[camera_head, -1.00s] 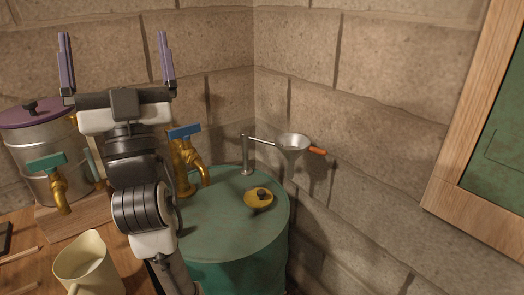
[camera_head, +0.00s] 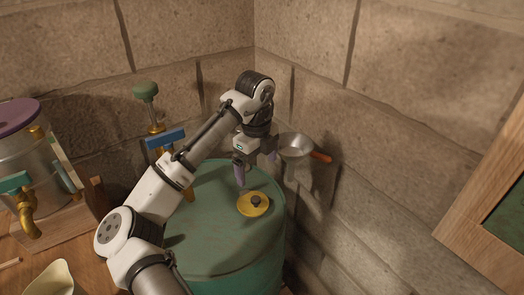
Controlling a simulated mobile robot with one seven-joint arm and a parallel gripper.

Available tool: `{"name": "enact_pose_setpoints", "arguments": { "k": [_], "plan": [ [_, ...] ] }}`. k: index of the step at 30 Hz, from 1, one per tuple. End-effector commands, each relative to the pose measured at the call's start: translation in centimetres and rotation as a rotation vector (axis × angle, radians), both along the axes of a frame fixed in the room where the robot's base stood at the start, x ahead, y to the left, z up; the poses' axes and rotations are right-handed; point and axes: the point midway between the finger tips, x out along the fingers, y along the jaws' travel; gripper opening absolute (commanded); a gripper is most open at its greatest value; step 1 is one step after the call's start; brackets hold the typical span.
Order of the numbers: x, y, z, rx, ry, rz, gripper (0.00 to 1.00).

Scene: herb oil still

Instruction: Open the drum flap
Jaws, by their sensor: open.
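The green drum (camera_head: 215,232) stands in the corner. The drum flap, a round yellow disc with a dark knob (camera_head: 254,203), lies flat on its top near the right edge. My gripper (camera_head: 257,170) points down above the drum, just behind and above the flap. Its purple fingers are spread apart with nothing between them. The gap between the fingers and the flap is hard to judge from this angle.
A metal funnel (camera_head: 296,146) with an orange handle is right beside my gripper. A blue-handled brass tap (camera_head: 165,139) is left of it. A steel pot (camera_head: 22,150) with a teal-handled tap (camera_head: 22,200) and a cream jug (camera_head: 52,280) are at left. Stone walls close in behind and right.

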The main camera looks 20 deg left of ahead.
Motion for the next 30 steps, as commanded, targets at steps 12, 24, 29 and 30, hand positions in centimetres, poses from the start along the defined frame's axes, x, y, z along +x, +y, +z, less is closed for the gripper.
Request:
{"name": "enact_pose_setpoints", "arguments": {
  "k": [12, 24, 29, 30],
  "plan": [
    [-0.5, 0.3, -4.4, 0.006, 0.025, -0.005, 1.0],
    [-0.5, 0.2, -11.7, 0.005, 0.022, -0.005, 1.0],
    [-0.5, 0.2, -13.3, 0.005, 0.021, -0.005, 1.0],
    [-0.5, 0.2, -13.6, 0.005, 0.021, -0.005, 1.0]
  ]
}}
